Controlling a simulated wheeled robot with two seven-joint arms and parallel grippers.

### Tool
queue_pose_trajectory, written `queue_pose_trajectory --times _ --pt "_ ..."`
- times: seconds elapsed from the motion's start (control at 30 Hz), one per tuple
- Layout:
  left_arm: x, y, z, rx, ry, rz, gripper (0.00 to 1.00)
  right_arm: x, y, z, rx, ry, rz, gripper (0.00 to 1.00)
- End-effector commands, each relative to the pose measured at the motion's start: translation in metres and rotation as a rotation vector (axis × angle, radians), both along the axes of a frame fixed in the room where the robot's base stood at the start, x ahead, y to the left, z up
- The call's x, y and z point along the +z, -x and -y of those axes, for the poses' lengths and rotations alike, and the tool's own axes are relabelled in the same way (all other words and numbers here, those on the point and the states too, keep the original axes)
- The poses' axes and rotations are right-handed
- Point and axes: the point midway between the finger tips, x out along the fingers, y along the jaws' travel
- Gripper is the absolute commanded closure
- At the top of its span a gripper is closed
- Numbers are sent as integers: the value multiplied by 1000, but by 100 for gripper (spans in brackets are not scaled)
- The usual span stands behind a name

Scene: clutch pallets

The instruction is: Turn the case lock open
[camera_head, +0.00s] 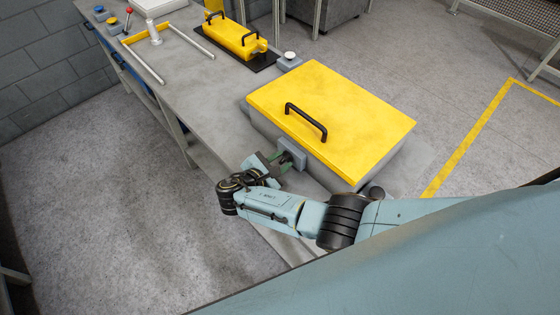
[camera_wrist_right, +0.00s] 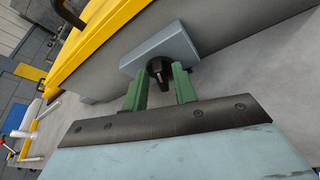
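The case (camera_head: 375,160) has a grey body and a yellow lid (camera_head: 350,100) that lies shut, with a black handle on top. Its lock is a dark knob (camera_wrist_right: 160,70) on a grey block (camera_head: 293,150) on the case's front side; the block also shows in the wrist view (camera_wrist_right: 180,48). My right gripper (camera_head: 282,160) is at the lock. In the wrist view its two green fingers (camera_wrist_right: 161,80) are apart, one on each side of the knob, with gaps that seem to show beside it. My left gripper is not in view.
The grey bench (camera_head: 195,95) runs to the upper left. A smaller yellow case (camera_head: 235,36) on a black mat, a yellow frame with metal rods (camera_head: 140,33) and a white-topped button box (camera_head: 289,58) stand farther along. Open floor lies in front and behind.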

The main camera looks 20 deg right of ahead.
Motion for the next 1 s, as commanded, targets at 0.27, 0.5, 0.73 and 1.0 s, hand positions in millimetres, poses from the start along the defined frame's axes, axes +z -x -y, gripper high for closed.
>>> queue_pose_trajectory --times 0.27,0.5,0.73,1.0 --pt "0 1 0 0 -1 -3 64 0 0 0 0 0 0 100" --pt "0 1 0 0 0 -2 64 0 1 0 -1 -7 19 100" --pt "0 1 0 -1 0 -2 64 -2 3 1 -1 -43 119 100" --pt "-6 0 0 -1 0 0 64 -5 6 2 -1 -112 310 100"
